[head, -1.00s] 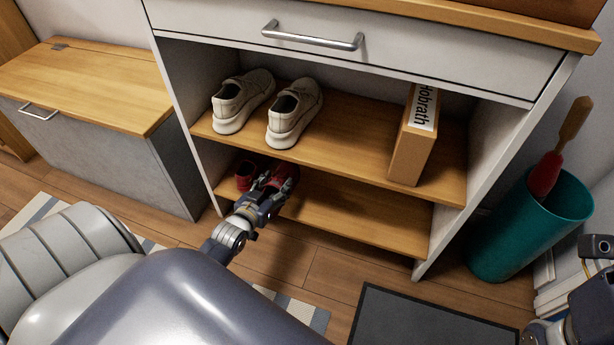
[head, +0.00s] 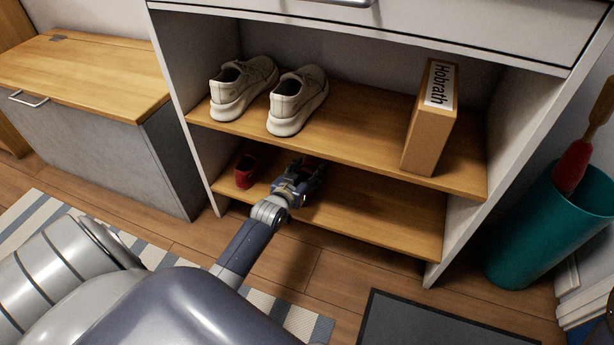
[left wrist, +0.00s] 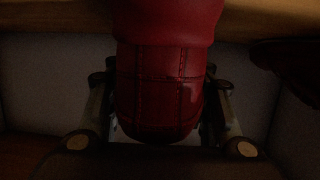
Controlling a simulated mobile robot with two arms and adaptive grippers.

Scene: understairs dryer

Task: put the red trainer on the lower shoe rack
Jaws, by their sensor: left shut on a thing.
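A red trainer (left wrist: 160,90) fills the middle of the left wrist view, between the two fingers of my left gripper (left wrist: 160,120), which is shut on it. In the head view my left gripper (head: 308,175) is over the lower rack board (head: 365,215), under the upper board. The held trainer is hidden there by the gripper and the shadow. I cannot tell whether it touches the board. Another red shoe (head: 246,171) stands on the lower board at its left end, left of my gripper. My right gripper is not in view.
Two beige shoes (head: 298,101) and an orange-brown box (head: 430,120) stand on the upper board (head: 355,143). The lower board is clear right of my gripper. A teal bin (head: 550,235) stands right of the rack, a wooden-topped chest (head: 85,75) left of it.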

